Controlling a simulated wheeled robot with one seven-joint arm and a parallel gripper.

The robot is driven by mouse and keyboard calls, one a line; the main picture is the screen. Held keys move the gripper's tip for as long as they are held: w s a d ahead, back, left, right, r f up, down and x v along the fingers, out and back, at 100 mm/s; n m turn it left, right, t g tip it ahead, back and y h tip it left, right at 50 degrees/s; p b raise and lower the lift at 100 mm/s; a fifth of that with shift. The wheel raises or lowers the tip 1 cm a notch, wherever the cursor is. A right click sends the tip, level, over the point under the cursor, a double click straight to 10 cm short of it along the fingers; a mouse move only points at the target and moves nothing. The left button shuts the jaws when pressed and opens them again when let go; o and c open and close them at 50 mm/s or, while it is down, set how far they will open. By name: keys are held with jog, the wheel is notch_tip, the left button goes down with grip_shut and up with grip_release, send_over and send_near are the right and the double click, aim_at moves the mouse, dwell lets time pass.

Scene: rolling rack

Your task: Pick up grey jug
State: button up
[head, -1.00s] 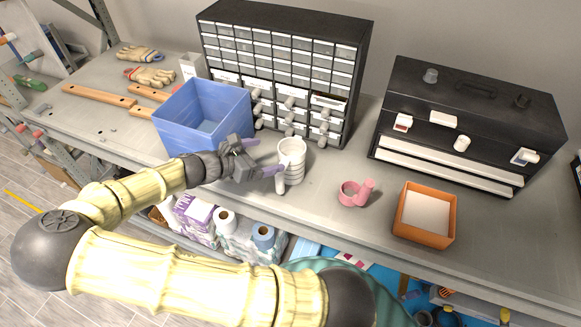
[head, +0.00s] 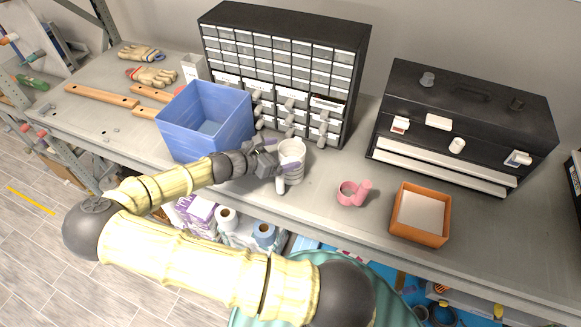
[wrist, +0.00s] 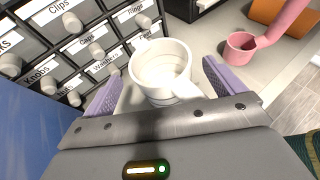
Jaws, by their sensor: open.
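The jug (head: 291,160) is a pale, whitish-grey ribbed vessel standing upright on the bench, in front of the drawer cabinet. In the wrist view the jug (wrist: 160,70) shows its open, empty top, with a handle towards my gripper and a small loop or spout on the far side. My gripper (head: 283,158) is at the jug's left side in the head view. In the wrist view my gripper (wrist: 158,88) is open, with one purple finger pad on each side of the jug. I cannot tell whether the pads touch it.
A blue bin (head: 205,122) stands close to the left of my gripper. The drawer cabinet (head: 283,70) with protruding knobs is just behind the jug. A pink cup (head: 352,193) and an orange box (head: 420,214) are to the right, with bare bench between.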

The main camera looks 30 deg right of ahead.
jog(key=shift+x, duration=0.9)
jog(key=c, duration=1.6)
